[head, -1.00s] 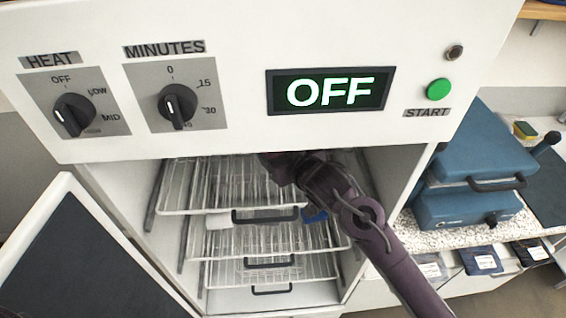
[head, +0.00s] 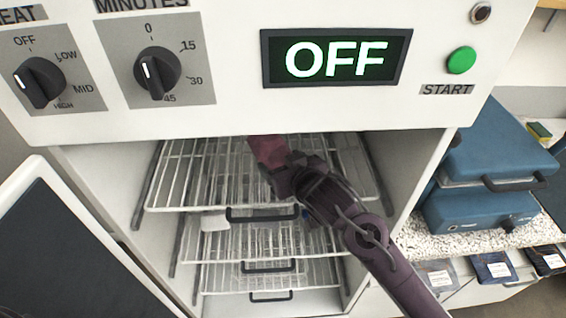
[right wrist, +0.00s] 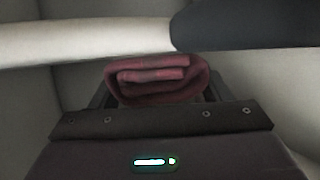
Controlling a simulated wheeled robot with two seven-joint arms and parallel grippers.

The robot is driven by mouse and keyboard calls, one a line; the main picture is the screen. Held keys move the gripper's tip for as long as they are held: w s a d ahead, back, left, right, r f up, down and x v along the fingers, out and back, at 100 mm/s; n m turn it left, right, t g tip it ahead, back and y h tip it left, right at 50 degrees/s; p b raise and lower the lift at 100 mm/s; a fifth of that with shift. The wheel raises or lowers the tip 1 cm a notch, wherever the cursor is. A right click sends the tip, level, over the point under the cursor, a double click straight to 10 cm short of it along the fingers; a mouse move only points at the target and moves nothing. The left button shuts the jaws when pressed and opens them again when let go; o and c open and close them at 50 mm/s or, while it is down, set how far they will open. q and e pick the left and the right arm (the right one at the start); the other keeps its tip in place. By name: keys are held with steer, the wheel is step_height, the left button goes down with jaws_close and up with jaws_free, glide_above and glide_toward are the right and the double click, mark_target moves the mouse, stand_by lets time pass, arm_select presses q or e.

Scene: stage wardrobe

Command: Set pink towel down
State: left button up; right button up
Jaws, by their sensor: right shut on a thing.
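The pink towel (head: 268,150) is at the mouth of the white cabinet, above the top wire rack (head: 190,172). In the right wrist view the towel (right wrist: 155,80) looks rolled or folded in layers, dark pink in the shade. My right gripper (head: 279,170) is shut on the towel and reaches into the cabinet from the lower right. The cabinet's upper edge hides part of the towel. Whether the towel touches the rack cannot be told. My left gripper is not in view.
The cabinet door (head: 60,240) stands open at the left. The control panel (head: 225,75) overhangs the opening, with its display (head: 335,58) reading OFF. Lower wire racks (head: 265,240) have black handles. A small white item (head: 214,222) lies below the top rack. Blue cases (head: 490,170) stand at right.

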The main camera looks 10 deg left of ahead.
steer(key=shift+s+f, duration=0.15)
steer(key=o, duration=0.7)
steer(key=shift+o, duration=1.4)
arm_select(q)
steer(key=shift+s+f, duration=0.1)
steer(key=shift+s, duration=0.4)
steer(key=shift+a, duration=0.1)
arm_select(e)
steer(key=shift+r, duration=0.2)
arm_select(q)
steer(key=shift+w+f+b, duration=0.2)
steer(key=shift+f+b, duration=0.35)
steer(key=shift+b, duration=0.05)
arm_select(e)
steer(key=v, duration=1.2)
steer(key=shift+f, duration=0.1)
